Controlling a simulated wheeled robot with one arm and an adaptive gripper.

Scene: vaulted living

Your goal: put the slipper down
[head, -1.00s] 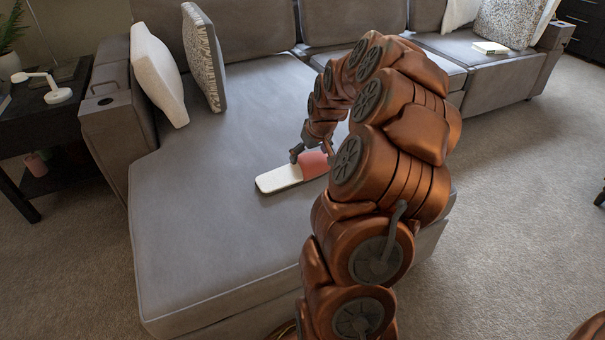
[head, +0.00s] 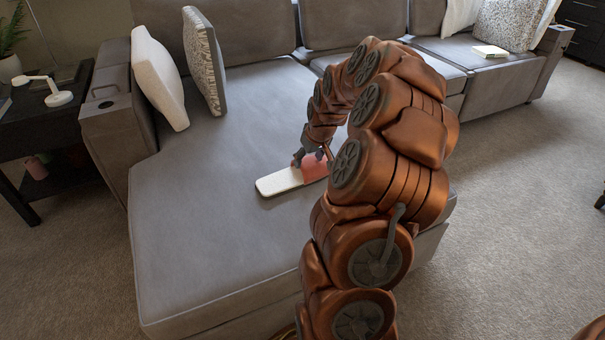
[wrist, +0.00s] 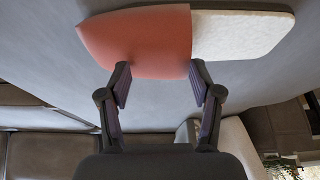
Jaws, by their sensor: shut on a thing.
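The slipper (head: 279,182) has a white sole and a pink strap. It lies flat on or very close to the grey chaise seat (head: 215,250) of the sofa; any small gap under it cannot be made out. My gripper (head: 309,158) is shut on the pink strap. In the wrist view, the fingers of my gripper (wrist: 160,71) meet the near edge of the pink part of the slipper (wrist: 145,38), with the white sole reaching to the right. My arm hides the slipper's right end in the head view.
A white cushion (head: 160,78) and a patterned cushion (head: 204,62) lean at the chaise's left back. A dark side table (head: 45,135) with a white lamp stands left. The chaise seat around the slipper is clear. A book (head: 490,51) lies on the far right seat.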

